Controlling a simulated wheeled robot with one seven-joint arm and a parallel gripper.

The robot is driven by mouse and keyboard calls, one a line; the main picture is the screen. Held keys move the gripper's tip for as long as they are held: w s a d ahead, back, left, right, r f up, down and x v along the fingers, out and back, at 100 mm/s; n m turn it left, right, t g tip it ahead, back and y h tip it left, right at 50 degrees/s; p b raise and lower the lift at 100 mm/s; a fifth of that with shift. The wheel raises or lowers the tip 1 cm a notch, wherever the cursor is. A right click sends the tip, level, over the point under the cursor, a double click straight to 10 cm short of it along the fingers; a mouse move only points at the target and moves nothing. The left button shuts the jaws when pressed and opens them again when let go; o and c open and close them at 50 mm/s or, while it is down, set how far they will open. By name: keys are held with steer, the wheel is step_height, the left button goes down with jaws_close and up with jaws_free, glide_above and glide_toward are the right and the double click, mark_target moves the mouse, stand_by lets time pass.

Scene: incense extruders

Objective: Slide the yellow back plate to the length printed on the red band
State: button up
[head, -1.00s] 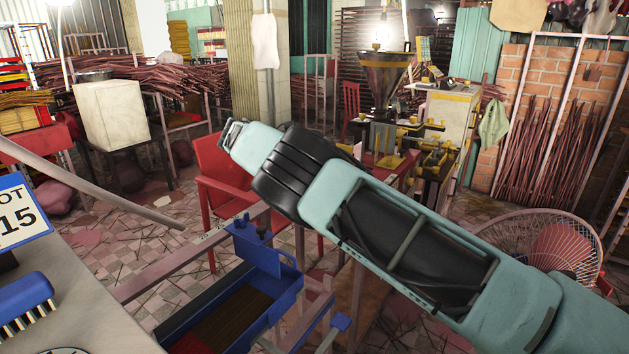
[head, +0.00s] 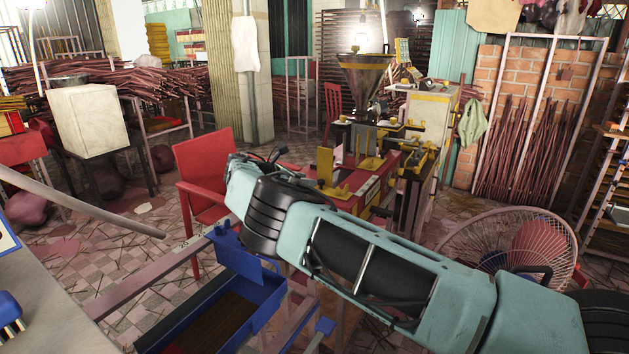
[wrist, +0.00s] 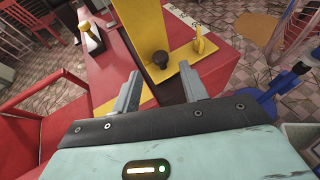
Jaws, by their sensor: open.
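My gripper (wrist: 163,84) is open and empty, with its two grey fingers apart. In the wrist view a tall yellow plate (wrist: 147,22) stands on a red table, with a dark round knob (wrist: 160,60) at its foot, just ahead of the gap between the fingers. A yellow base strip runs from it, and a small yellow clip (wrist: 200,42) stands to its right. White marks (wrist: 182,14) lie on the red surface beyond, too small to read. In the head view the yellow plate (head: 324,165) stands right of my gripper (head: 262,156).
A red chair (head: 205,170) stands left of the gripper. A blue open box (head: 215,310) is below it. A hopper machine (head: 362,85) stands behind the red table, and a round wire fan guard (head: 510,245) is at right. Patterned floor shows between them.

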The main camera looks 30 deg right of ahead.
steer(key=shift+x, duration=2.35)
